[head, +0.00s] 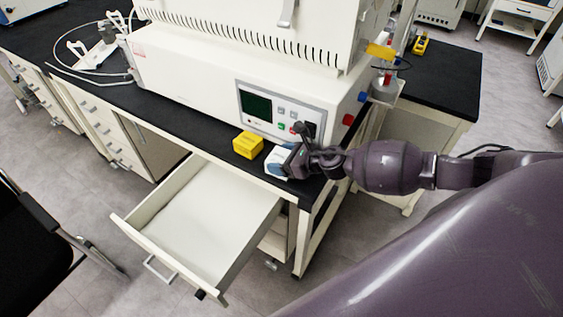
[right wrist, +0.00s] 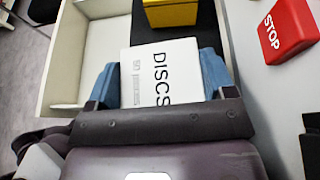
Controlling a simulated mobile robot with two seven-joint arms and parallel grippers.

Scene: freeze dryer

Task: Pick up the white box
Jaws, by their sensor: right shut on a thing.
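The white box (right wrist: 162,70), printed with "DISCS", lies between the blue fingers of my right gripper (right wrist: 160,85) in the right wrist view. The right gripper is shut on it. In the head view the white box (head: 277,163) shows as a small pale shape at the front edge of the black bench top, with my right gripper (head: 281,162) on it. I cannot tell whether the box touches the bench top. My left gripper is not in view.
A yellow box (head: 248,145) stands just left of the white box on the bench. The white freeze dryer (head: 190,80) with its control panel (head: 278,112) stands behind. An empty open drawer (head: 200,220) sticks out below the bench. A red STOP button (right wrist: 289,28) is close on the right.

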